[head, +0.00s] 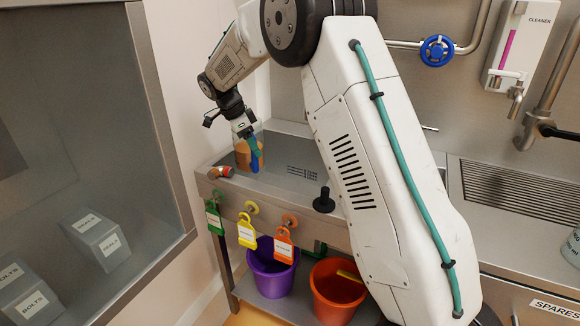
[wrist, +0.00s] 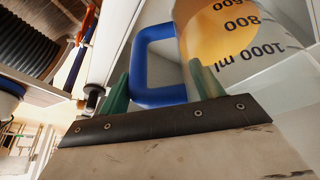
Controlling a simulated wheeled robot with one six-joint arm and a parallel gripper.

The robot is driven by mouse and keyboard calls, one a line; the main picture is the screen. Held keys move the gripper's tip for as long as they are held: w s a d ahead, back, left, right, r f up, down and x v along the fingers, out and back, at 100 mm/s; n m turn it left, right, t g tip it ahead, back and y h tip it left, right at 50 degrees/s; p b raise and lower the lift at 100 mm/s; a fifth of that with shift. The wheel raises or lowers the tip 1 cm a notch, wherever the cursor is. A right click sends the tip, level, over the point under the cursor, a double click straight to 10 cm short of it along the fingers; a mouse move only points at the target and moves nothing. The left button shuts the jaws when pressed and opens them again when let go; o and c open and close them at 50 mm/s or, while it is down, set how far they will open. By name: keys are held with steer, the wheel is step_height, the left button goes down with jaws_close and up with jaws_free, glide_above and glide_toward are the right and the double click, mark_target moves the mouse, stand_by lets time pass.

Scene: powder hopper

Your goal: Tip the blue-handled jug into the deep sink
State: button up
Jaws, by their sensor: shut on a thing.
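The jug (head: 241,153) is clear with orange-tan contents and a blue handle (head: 254,155). In the head view it hangs roughly upright over the left part of the grey metal sink (head: 225,188); I cannot tell its height above the basin floor. My gripper (head: 250,137) is shut on the handle. In the wrist view the green fingers (wrist: 160,90) sit on either side of the blue handle (wrist: 143,62), and the jug wall (wrist: 240,45) shows millilitre marks and the orange-tan contents. The jug's rim is hard to make out.
A red-ended fitting (head: 220,172) lies at the sink's left rim. Green (head: 213,222), yellow (head: 247,235) and orange (head: 284,247) tags hang in front. Purple (head: 270,275) and orange (head: 337,290) buckets stand below. A glass-fronted cabinet (head: 160,130) is at left, a grooved drainboard (head: 510,195) at right.

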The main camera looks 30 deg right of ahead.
steer(key=shift+s+d+r, duration=0.1)
steer(key=shift+d+r, duration=0.05)
steer(key=shift+s+d+r+t+y, duration=0.15)
steer(key=shift+s+d+t+y, duration=0.25)
steer(key=shift+t+y, duration=0.35)
steer(key=shift+s+d+r+t+y, duration=0.15)
steer(key=shift+s+d+t+y, duration=0.2)
steer(key=shift+t+y, duration=0.35)
steer(key=shift+s+d+f+m+t+y+p, duration=0.25)
steer(key=shift+d+f+t+y, duration=0.2)
steer(key=shift+t+y, duration=0.35)
steer(key=shift+s+d+f+m+t+y+p, duration=0.15)
steer(key=shift+s+d+f+t+y, duration=0.3)
steer(key=shift+y, duration=0.5)
steer(key=shift+r+t, duration=0.15)
steer(key=shift+t, duration=0.25)
steer(key=shift+w+a+f+t+y, duration=0.1)
steer(key=shift+a+f+t+y, duration=0.05)
steer(key=shift+f+t+y, duration=0.45)
steer(key=shift+w+a+f+t+y, duration=0.1)
steer(key=shift+f+t+y, duration=0.2)
steer(key=shift+t+y, duration=0.35)
